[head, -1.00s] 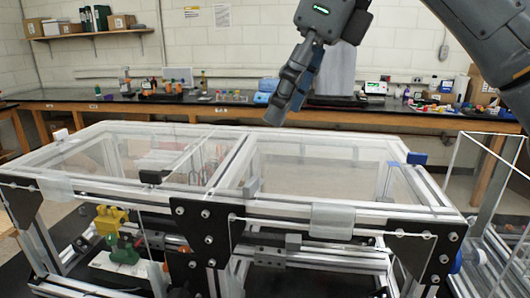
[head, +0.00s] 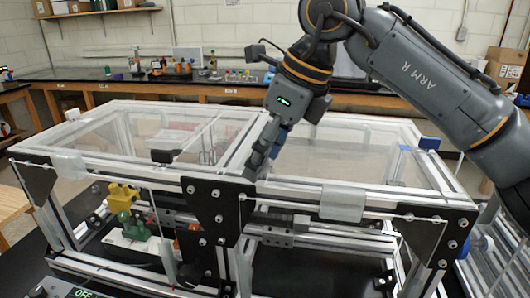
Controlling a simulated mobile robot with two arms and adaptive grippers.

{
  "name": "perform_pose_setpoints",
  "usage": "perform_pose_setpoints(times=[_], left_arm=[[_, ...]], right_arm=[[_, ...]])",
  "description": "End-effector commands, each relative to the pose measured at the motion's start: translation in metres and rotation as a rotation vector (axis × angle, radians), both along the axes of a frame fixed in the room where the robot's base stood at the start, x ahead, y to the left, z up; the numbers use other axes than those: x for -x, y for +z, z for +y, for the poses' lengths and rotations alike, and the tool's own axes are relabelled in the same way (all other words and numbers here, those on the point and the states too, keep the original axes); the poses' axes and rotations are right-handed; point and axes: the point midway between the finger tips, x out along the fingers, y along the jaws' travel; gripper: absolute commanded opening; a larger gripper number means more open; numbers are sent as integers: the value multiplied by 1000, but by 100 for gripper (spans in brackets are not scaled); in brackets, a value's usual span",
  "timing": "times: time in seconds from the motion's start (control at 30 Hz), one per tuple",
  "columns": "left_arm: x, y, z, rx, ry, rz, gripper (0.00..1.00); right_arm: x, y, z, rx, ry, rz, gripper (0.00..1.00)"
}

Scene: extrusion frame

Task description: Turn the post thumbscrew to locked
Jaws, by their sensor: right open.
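The extrusion frame (head: 300,188) with clear lid panels fills the middle of the head view. My right gripper (head: 256,168) comes down from the upper right, fingers pointing down, open and empty. Its fingertips are over the front rail near the middle post's black bracket plate (head: 216,205); I cannot tell whether they touch anything. I cannot pick out the post thumbscrew for certain; part of the rail there is hidden behind the fingers. A blue knob (head: 429,143) sits at the frame's right rear corner. My left gripper is not in view.
Yellow (head: 122,193) and green (head: 132,228) parts sit inside the left bay. A display reading OFF (head: 78,293) is at bottom left. A cluttered bench (head: 120,85) runs behind.

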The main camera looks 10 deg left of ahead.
Motion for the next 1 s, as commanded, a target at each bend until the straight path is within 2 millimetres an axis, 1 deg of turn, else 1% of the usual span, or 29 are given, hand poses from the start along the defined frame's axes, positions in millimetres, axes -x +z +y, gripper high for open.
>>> perform_pose_setpoints(times=[0.3, 0.47, 0.5, 0.57, 0.6, 0.83, 1.0], left_arm=[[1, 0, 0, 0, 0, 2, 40], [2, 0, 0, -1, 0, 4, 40], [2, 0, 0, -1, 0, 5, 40], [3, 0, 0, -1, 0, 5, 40], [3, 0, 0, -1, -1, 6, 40], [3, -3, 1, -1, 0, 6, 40], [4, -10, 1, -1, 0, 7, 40]], right_arm=[[0, -3, 1, 0, -1, 1, 60], [0, -3, 1, 0, 0, 1, 28], [0, -3, 1, 0, 0, 1, 20], [0, -3, 1, 0, 0, 1, 7], [0, -3, 1, 0, 0, 1, 6], [0, -3, 1, 0, -19, 0, 6], [0, -4, 1, -1, -84, -2, 6]])
